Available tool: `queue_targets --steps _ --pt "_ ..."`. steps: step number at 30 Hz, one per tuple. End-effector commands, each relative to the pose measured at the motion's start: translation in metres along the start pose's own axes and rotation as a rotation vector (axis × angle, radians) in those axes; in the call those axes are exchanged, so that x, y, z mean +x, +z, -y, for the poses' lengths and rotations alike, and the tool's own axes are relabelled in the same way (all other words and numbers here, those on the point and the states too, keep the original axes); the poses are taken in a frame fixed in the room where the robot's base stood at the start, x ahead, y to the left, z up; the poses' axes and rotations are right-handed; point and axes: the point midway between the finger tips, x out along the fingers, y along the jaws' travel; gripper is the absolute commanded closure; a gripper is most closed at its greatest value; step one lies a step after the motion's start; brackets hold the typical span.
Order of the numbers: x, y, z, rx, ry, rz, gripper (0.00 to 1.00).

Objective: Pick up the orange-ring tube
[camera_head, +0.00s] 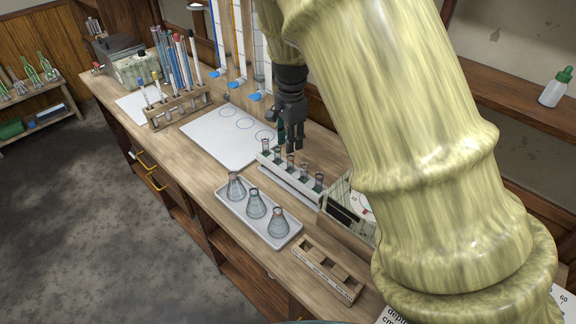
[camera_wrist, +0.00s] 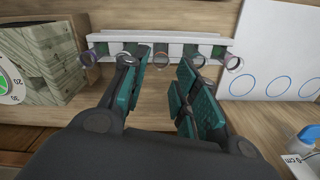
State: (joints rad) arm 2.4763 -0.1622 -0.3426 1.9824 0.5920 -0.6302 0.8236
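A white rack (camera_head: 292,183) holds several short clear tubes in a row on the bench. It also shows in the wrist view (camera_wrist: 182,45), where the tube mouths point toward the camera. The rings are too small to make out surely; I cannot tell which tube has the orange one. My gripper (camera_head: 294,148) points down above the far end of the rack. In the wrist view my gripper (camera_wrist: 163,82) has its teal-padded fingers apart, with an empty gap between them. A middle tube (camera_wrist: 160,57) shows beyond that gap.
A tray (camera_head: 233,217) with three flasks stands in front of the rack. A wooden holder (camera_head: 327,270) and a box with a dial (camera_head: 347,207) are at the near right. A white mat (camera_head: 215,140) with blue circles lies to the left. Burettes (camera_head: 240,45) stand behind.

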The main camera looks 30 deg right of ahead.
Motion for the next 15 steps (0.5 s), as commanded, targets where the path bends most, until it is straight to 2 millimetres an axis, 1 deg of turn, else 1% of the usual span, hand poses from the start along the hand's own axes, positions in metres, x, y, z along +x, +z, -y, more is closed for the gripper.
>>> queue_targets --steps 3,6,13,15 --pt "0.016 0.000 0.005 -0.001 0.006 0.001 0.70" --pt "0.025 0.001 0.009 -0.003 0.008 0.001 0.70" --pt "0.035 -0.001 0.011 -0.004 0.009 0.000 0.70" --pt "0.041 -0.002 0.010 -0.003 0.011 0.001 0.70"
